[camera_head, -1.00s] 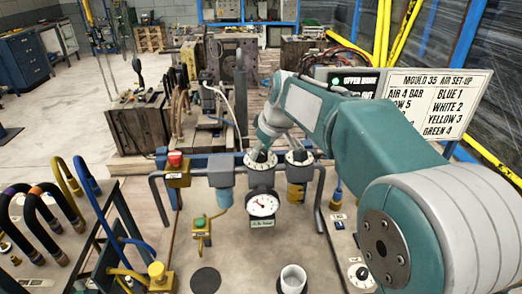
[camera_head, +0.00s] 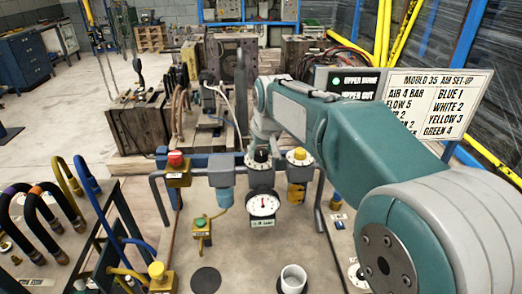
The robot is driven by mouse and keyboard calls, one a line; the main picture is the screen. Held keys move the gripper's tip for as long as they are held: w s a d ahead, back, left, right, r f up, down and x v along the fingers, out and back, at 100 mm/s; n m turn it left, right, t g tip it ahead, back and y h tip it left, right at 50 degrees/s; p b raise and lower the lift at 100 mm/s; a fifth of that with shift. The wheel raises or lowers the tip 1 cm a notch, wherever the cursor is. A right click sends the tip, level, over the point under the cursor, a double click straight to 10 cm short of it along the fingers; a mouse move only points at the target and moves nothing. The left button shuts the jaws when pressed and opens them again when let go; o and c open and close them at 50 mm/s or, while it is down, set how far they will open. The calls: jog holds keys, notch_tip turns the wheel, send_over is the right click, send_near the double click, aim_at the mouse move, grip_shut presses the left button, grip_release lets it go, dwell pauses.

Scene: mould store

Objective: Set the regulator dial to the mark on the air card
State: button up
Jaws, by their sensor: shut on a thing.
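The regulator (camera_head: 262,178) stands mid-bench with a white dial plate and a dark knob (camera_head: 261,155) on top. My gripper (camera_head: 262,146) comes down on this knob from above and is shut on it; the fingertips are small and partly hidden by my wrist. The round pressure gauge (camera_head: 263,206) below has a red needle pointing about straight up; its numbers are too small to read. The air card (camera_head: 440,100) at the right is headed "MOULD 35 AIR SET-UP" and reads "AIR 4 BAR"; my arm covers some lower-left lines.
A second dial with a yellow knob (camera_head: 299,155) stands just right of the regulator. A red-topped yellow valve box (camera_head: 175,168) is to its left. A white cup (camera_head: 292,280) stands in front. Hoses hang on the left rack (camera_head: 100,225).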

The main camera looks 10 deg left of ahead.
jog(key=shift+s+f, duration=0.1)
jog(key=shift+f, duration=0.1)
jog(key=o, duration=1.2)
jog(key=shift+a, duration=0.1)
jog(key=shift+r, duration=0.15)
jog(key=v, duration=1.1)
jog(key=shift+r, duration=0.4)
